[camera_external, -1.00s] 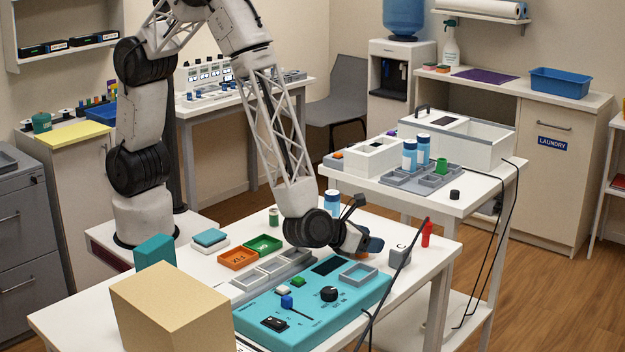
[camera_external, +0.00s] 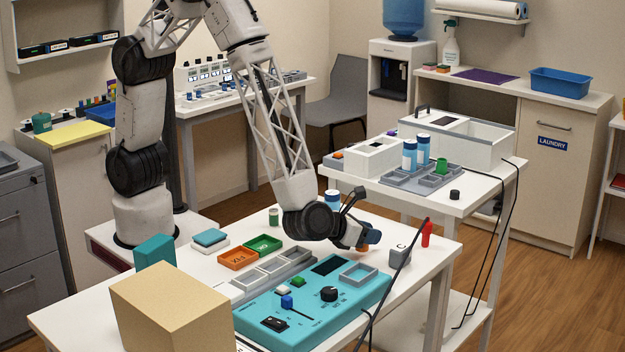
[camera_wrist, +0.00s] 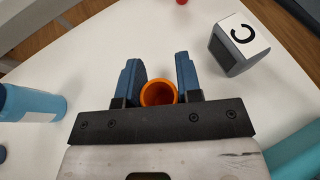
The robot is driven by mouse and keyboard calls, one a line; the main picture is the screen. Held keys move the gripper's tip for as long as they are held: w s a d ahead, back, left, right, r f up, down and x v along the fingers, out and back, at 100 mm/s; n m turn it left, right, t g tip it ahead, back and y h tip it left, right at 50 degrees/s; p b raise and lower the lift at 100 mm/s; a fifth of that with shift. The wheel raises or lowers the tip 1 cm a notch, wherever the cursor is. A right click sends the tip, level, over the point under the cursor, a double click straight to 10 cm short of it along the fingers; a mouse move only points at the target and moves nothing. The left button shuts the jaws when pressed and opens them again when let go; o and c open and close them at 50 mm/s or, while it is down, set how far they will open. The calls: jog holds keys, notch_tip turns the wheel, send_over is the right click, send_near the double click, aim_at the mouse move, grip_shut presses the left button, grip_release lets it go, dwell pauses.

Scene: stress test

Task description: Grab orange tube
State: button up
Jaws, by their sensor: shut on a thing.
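The orange tube (camera_wrist: 158,93) shows in the wrist view as a round, open-topped orange ring between the two blue fingers of my gripper (camera_wrist: 158,80). My gripper is shut on it. In the external view my gripper (camera_external: 366,240) is over the right part of the white table, behind the teal panel. A small bit of the orange tube (camera_external: 362,249) shows beneath the fingers there; the rest is hidden. I cannot tell whether the tube touches the table.
A grey block marked C (camera_external: 400,256) and a red item (camera_external: 426,234) stand to the right. A blue bottle (camera_wrist: 30,103) is left in the wrist view. The teal panel (camera_external: 350,310) and orange tray (camera_external: 238,259) lie in front and left. A dark cable hangs at the table's right.

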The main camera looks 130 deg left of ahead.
notch_tip(320, 180, up, 2)
jog(key=shift+s, duration=0.1)
jog(key=s+d, duration=0.1)
jog(key=s, duration=0.4)
jog(key=s+d+r, duration=0.1)
jog(key=s+d, duration=0.1)
jog(key=s, duration=0.3)
jog(key=s+d, duration=0.1)
jog(key=s, duration=0.4)
jog(key=shift+d+r, duration=0.15)
jog(key=shift+s, duration=0.1)
